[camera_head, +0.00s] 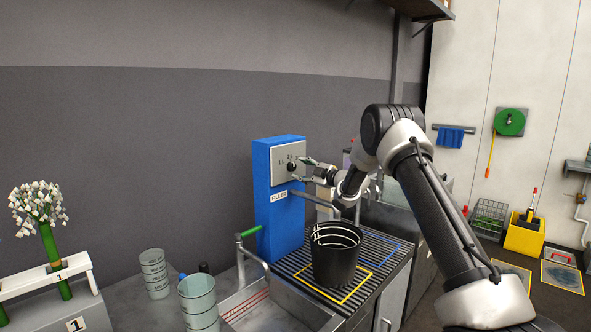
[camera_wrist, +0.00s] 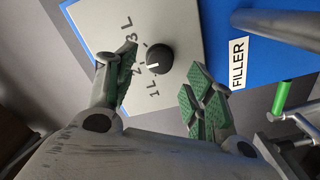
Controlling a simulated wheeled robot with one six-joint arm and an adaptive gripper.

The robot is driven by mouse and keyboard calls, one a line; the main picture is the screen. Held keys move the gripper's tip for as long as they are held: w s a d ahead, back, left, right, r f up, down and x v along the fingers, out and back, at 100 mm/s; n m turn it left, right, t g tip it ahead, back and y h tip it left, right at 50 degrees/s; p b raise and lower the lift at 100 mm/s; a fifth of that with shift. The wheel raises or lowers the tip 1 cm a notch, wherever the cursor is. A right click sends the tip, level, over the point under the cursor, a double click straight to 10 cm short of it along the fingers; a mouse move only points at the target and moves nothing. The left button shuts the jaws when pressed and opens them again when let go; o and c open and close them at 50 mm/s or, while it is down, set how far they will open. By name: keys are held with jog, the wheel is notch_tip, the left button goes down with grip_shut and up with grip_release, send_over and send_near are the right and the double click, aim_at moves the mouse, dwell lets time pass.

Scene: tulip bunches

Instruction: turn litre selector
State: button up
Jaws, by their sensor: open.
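The litre selector is a black round knob (camera_wrist: 159,58) with a white pointer mark, on the grey panel (camera_wrist: 185,20) of the blue filler (camera_head: 279,215). In the wrist view the marks 1 L, 2 and 3 L stand around it. The pointer faces the side of the 2, though its exact setting is hard to tell. The knob also shows small in the head view (camera_head: 291,167). My gripper (camera_wrist: 162,82) is open, its green-padded fingers on either side of the knob in the picture. Whether they touch it cannot be told; a gap shows on both sides.
A black bucket (camera_head: 334,268) stands on the slatted rack below the filler, inside a yellow outline. A metal spout (camera_head: 314,199) juts out above it. A sink (camera_head: 262,312) with a green-handled tap (camera_head: 250,233) and stacked pale buckets (camera_head: 198,298) are to the left.

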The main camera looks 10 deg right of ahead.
aim_at(294, 168)
jog(key=shift+x, duration=2.2)
jog(key=c, duration=1)
